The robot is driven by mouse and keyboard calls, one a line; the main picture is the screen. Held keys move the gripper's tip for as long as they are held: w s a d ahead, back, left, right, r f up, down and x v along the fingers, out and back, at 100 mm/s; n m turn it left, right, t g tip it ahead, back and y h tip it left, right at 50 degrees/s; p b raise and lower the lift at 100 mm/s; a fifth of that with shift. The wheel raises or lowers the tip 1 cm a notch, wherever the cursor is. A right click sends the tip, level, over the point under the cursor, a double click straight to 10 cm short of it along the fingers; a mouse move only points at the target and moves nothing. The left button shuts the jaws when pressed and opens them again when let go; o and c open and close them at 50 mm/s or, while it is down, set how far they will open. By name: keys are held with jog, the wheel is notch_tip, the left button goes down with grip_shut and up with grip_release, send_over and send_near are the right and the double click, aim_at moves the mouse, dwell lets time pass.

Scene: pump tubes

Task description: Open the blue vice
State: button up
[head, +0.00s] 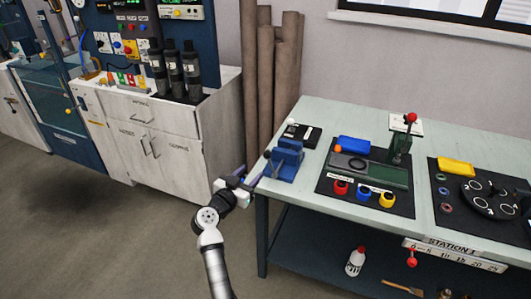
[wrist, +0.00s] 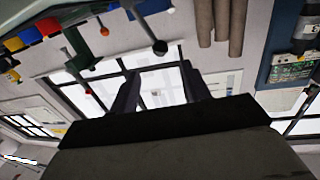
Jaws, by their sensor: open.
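The blue vice (head: 285,163) stands at the left front corner of the pale green workbench (head: 318,118) in the head view. My gripper (head: 251,180) is just left of the vice, off the bench edge, at about bench height. Its fingers are open with nothing between them in the wrist view (wrist: 158,70). A dark bar with a round end (wrist: 158,47) shows just beyond the fingertips there; it looks like the vice's handle, apart from the fingers. How far the vice jaws stand apart is too small to tell.
A black mat (head: 335,198) on the bench holds a green press (head: 368,172), a blue block (head: 354,145) and coloured cups. A black round plate (head: 490,198) is further right. Brown rolls (head: 270,75) stand behind. Floor (head: 130,240) left of the bench is clear.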

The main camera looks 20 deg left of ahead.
aim_at(265, 157)
jog(key=w, duration=0.4)
jog(key=w+d, duration=0.1)
jog(key=w, duration=0.2)
jog(key=w+d, duration=0.1)
jog(key=w, duration=0.3)
jog(key=shift+w, duration=0.3)
grip_shut()
